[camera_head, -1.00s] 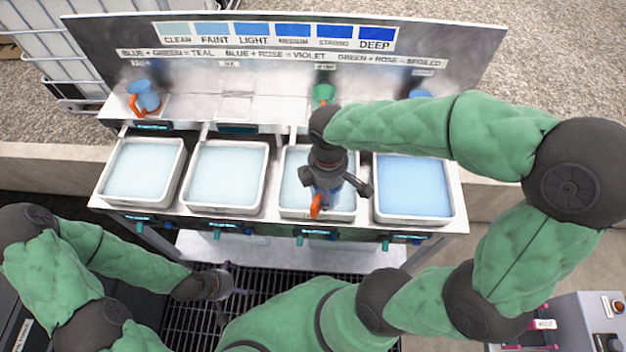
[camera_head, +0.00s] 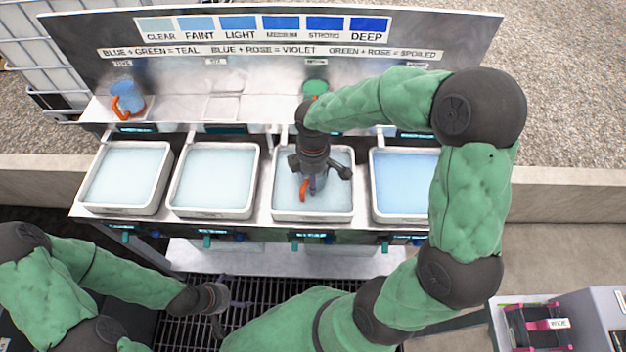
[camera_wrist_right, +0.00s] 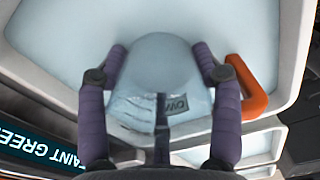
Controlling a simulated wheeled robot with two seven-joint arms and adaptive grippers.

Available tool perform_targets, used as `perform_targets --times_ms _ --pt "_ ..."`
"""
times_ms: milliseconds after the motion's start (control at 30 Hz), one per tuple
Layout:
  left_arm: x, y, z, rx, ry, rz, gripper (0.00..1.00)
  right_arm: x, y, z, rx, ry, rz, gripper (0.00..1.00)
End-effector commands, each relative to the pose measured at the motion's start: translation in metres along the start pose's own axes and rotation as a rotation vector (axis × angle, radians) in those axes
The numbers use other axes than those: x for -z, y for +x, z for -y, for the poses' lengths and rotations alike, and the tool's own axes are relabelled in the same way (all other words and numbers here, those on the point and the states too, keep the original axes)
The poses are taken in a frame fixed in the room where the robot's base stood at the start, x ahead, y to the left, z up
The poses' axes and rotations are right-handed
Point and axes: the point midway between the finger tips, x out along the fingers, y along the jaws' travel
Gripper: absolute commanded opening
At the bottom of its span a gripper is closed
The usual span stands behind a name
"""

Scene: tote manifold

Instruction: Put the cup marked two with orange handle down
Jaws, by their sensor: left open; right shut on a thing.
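The cup marked two (camera_wrist_right: 160,85), pale blue with an orange handle (camera_wrist_right: 246,86), is held in my right gripper (camera_head: 313,178). Its lettering shows upside down in the right wrist view, partly cut off by a finger. The gripper's two fingers (camera_wrist_right: 158,78) close on either side of the cup. In the head view the cup and its orange handle (camera_head: 304,190) are over the third tote from the left (camera_head: 280,212), which holds pale liquid. I cannot tell whether the cup touches the liquid or the tote floor. My left gripper (camera_head: 222,312) is open and empty, low over the dark floor grating.
Two pale totes (camera_head: 88,200) (camera_head: 178,206) stand to the left, a bluer one (camera_head: 378,208) to the right. A blue cup with orange handle (camera_head: 126,96) and a green cup (camera_head: 315,88) stand on the back shelf. A sign panel (camera_head: 270,70) rises behind.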

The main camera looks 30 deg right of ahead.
Motion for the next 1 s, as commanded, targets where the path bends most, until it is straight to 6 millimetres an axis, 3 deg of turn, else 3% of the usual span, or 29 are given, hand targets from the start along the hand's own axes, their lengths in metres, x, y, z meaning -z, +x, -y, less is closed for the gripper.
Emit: perform_targets --times_ms 33,433,467,500,533,1000 --pt "0.0001 0.0048 0.0017 0.0 0.0 0.0 1.0 0.0001 0.0068 -0.0003 -0.001 0.0 -0.001 0.27" --pt "0.0003 0.005 0.0018 0.0 0.0 0.0 1.0 0.0003 0.0093 -0.0002 -0.001 0.001 -0.001 0.27" --pt "0.0002 0.0045 0.0016 0.0 0.0 0.0 1.0 0.0003 0.0087 -0.0002 -0.001 0.001 -0.001 0.74" --pt "0.0002 0.0044 0.0016 0.0 0.0 0.0 1.0 0.0002 0.0085 -0.0001 -0.001 0.001 -0.001 0.85" --pt "0.0002 0.0043 0.0016 0.0 0.0 0.0 1.0 0.0002 0.0085 -0.0001 -0.001 0.001 -0.001 0.89" --pt "0.0 0.0003 0.0001 0.0 0.0 0.0 1.0 0.0002 -0.0003 -0.0004 -0.002 0.001 -0.001 0.89"
